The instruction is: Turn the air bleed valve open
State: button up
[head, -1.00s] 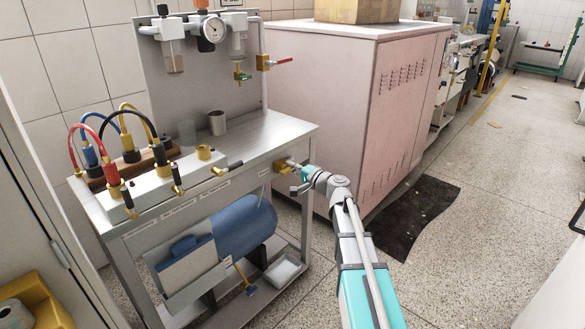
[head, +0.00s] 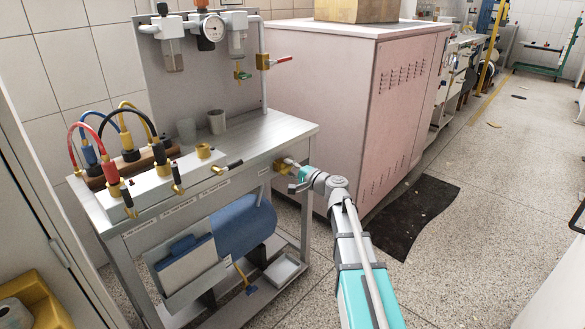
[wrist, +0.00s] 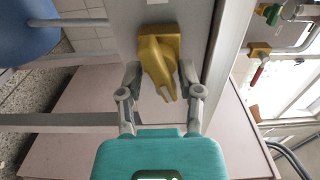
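A brass valve (head: 284,164) sits on the right end of the bench's front edge. In the wrist view the brass valve (wrist: 157,62) has a body against the grey panel and a forked handle slanting down toward my gripper. I take it for the air bleed valve, but no label is readable. My gripper (wrist: 160,78) is open, with one finger on each side of the handle and a visible gap on both sides. In the head view my gripper (head: 296,180) is small and partly hidden by my wrist.
The metal bench (head: 262,135) carries a hose manifold (head: 145,185) and several black-handled valves along its front. A red-handled valve (head: 275,62) and a green-handled valve (head: 242,75) are on the back panel. A pink cabinet (head: 345,110) stands close behind my arm.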

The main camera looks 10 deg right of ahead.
jog(key=shift+d, duration=0.25)
jog(key=v, duration=1.1)
jog(key=shift+s+d, duration=0.15)
jog(key=shift+s, duration=0.25)
jog(key=s+n, duration=0.2)
jog(key=n, duration=0.1)
jog(key=shift+n, duration=0.3)
dwell(0.6)
jog(key=x, duration=1.3)
jog(key=shift+w, duration=0.35)
